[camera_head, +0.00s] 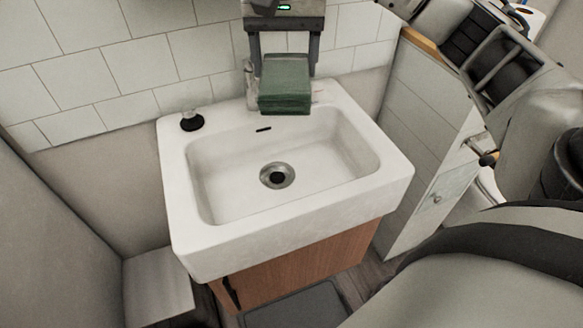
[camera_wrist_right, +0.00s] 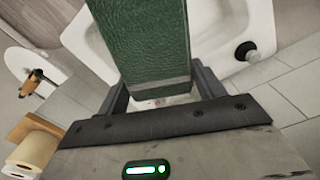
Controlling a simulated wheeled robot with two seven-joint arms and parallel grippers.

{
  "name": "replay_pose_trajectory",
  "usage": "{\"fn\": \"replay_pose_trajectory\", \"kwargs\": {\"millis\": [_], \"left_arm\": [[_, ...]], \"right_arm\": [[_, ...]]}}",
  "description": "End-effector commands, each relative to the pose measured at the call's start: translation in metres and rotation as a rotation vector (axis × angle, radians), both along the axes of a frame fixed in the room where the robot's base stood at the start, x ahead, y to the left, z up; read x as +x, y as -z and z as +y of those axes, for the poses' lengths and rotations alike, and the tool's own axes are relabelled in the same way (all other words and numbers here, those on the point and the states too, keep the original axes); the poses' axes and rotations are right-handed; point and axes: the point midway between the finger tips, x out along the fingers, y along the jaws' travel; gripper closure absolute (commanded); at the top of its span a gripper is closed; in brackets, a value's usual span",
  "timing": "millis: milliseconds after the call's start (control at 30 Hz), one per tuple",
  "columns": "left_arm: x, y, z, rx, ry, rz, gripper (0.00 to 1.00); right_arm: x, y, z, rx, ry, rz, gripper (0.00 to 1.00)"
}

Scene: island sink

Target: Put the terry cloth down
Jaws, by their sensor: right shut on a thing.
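The terry cloth (camera_head: 285,88) is a green folded block. My right gripper (camera_head: 285,68) is shut on it and holds it over the back edge of the white sink, in front of the faucet area. In the right wrist view the terry cloth (camera_wrist_right: 143,40) extends away from between the two dark fingers of the right gripper (camera_wrist_right: 160,90), with the sink behind it. The cloth hides part of the faucet and the sink's back rim. My left gripper is not in view.
The white sink (camera_head: 180,222) has an empty basin with a drain (camera_head: 277,175). A dark-based dispenser (camera_head: 192,121) stands at its back left corner. A tiled wall rises behind. A wooden cabinet (camera_head: 300,265) is below, and a white cabinet (camera_head: 425,130) stands on the right.

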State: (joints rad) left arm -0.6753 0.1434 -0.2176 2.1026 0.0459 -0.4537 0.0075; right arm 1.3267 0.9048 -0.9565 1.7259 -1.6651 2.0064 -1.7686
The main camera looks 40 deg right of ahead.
Motion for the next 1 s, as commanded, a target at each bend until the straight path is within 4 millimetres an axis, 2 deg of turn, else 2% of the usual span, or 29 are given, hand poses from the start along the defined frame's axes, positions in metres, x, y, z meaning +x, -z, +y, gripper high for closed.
{"fn": "replay_pose_trajectory", "kwargs": {"millis": [333, 700, 833, 1000], "left_arm": [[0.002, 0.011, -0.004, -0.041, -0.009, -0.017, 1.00], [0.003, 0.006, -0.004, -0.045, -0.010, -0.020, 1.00], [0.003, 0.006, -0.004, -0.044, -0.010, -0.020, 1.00], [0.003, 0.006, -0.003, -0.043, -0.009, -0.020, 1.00]], "right_arm": [[-0.002, 0.090, -0.001, 0.004, 0.010, 0.011, 0.58], [-0.002, 0.185, -0.001, 0.002, 0.009, 0.010, 0.58], [-0.001, 0.213, -0.001, 0.002, 0.009, 0.007, 0.58], [0.000, 0.230, -0.001, 0.002, 0.010, 0.002, 0.58]]}}
